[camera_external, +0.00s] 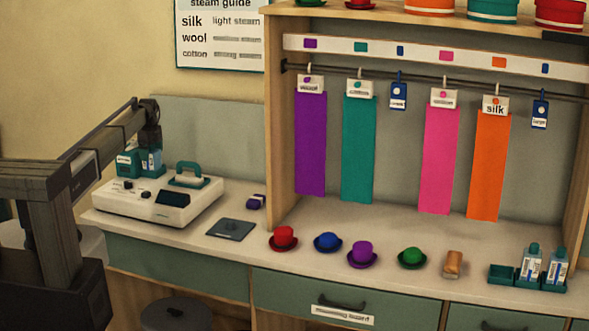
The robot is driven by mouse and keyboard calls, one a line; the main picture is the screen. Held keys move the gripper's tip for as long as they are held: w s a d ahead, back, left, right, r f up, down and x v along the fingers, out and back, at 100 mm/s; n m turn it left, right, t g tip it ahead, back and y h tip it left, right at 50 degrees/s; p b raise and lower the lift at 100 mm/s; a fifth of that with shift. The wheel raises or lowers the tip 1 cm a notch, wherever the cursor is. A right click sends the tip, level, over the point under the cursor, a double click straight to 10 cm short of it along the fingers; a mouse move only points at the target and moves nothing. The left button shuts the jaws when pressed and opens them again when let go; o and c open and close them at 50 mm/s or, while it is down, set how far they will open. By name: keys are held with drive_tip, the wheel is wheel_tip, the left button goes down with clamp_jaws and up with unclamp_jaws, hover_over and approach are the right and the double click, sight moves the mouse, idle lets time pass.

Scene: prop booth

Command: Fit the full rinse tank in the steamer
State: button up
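The steamer (145,206) is a white unit with dark knobs, a dark panel and a teal-handled iron on top, at the left of the counter. Two teal, labelled tank-like containers stand at its back left: a left one (128,163) and a right one (152,163) with a blue and white front. I cannot tell which is the rinse tank, how full either is, or whether they are seated. My gripper (151,145) points down right at the right container. Its fingers are too small and dark to show whether they grip it.
A dark grey plate (231,228) and a small purple item (256,201) lie right of the steamer. Several small hats, a brown brush-like block (453,264) and a teal tray (502,275) with two bottles line the counter. Coloured cloths hang from a rail (420,79).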

drive_tip(key=shift+r, duration=0.1)
wheel_tip(320, 180, up, 11)
drive_tip(key=p, duration=1.1)
drive_tip(key=shift+f, duration=0.2)
drive_tip(key=shift+s+n, duration=0.1)
drive_tip(key=shift+n, duration=1)
drive_tip(key=s+f+n+b, duration=0.1)
drive_tip(key=s+n, duration=0.5)
drive_tip(key=s, duration=0.7)
drive_tip(key=s+f+n+b, duration=0.1)
drive_tip(key=s+n, duration=0.5)
drive_tip(key=s, duration=0.8)
drive_tip(key=s+f+n+b, duration=0.1)
drive_tip(key=s+n, duration=0.5)
drive_tip(key=s, duration=0.8)
drive_tip(key=shift+n, duration=0.4)
